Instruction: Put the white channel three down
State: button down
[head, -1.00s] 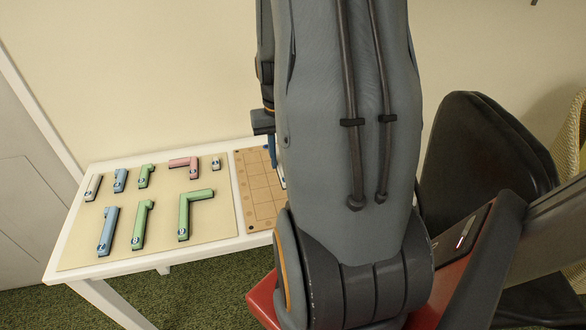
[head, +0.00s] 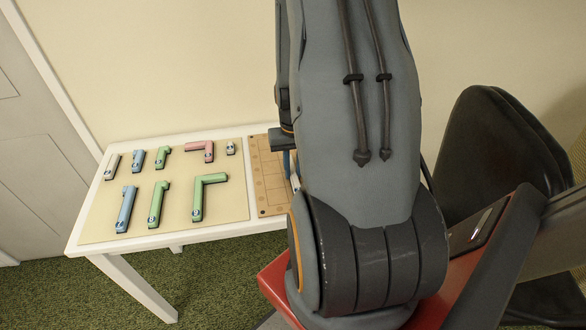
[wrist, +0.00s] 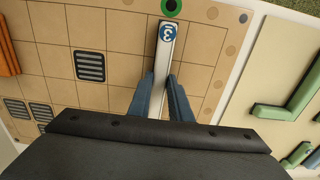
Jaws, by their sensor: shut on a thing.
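The white channel three (wrist: 167,45) is a long white bar with a blue "3" mark near its far end. It lies between the blue fingers of my gripper (wrist: 160,82) in the wrist view. My gripper is shut on it. The bar is over the tan grid board (wrist: 110,60), its marked end close to a green ring (wrist: 171,7) at the board's edge. I cannot tell whether it touches the board. In the head view my arm hides most of the gripper and the right part of the board (head: 268,180).
A beige mat (head: 120,205) left of the board holds several blue, green, pink and white pieces. All sit on a white table (head: 160,237). The board bears dark slotted squares (wrist: 89,66) and an orange piece (wrist: 7,50). A black chair (head: 490,150) stands at right.

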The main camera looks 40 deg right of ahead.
aim_at(293, 173)
jog(key=shift+f, duration=0.1)
jog(key=c, duration=1.6)
grip_release()
notch_tip(293, 173, up, 12)
jog(key=b, duration=0.2)
jog(key=a+r+n, duration=0.1)
jog(key=a+n, duration=0.1)
jog(key=a, duration=0.6)
jog(key=s+a+r+n, duration=0.1)
jog(key=a+n, duration=0.1)
jog(key=a, duration=0.6)
jog(key=s+a+n, duration=0.1)
jog(key=a+n, duration=0.1)
jog(key=a, duration=0.6)
jog(key=shift+s+a+r+t, duration=0.25)
jog(key=shift+r+t, duration=0.15)
